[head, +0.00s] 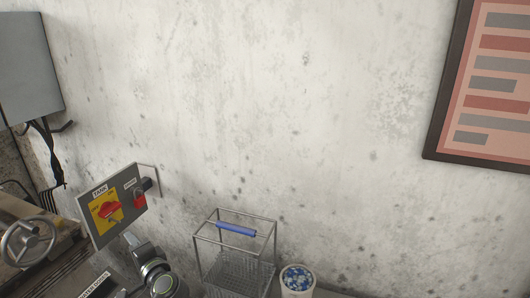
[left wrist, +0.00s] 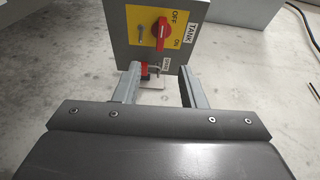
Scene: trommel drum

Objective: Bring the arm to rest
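My left gripper (head: 138,246) is low in the head view, just below the right part of a grey switch panel (head: 88,222). In the left wrist view my left gripper (left wrist: 160,86) has its two fingers apart, with nothing held between them. The panel (left wrist: 122,28) is ahead of the fingers, with a red rotary switch (left wrist: 161,33) on a yellow plate marked TANK, OFF and ON. My right gripper is in neither view.
A wire basket (head: 238,262) with a blue handle (head: 236,229) stands right of my left gripper. A white tub (head: 297,282) of blue and white pieces is beside it. A handwheel (head: 27,242) is at the far left, below a grey box (head: 28,70).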

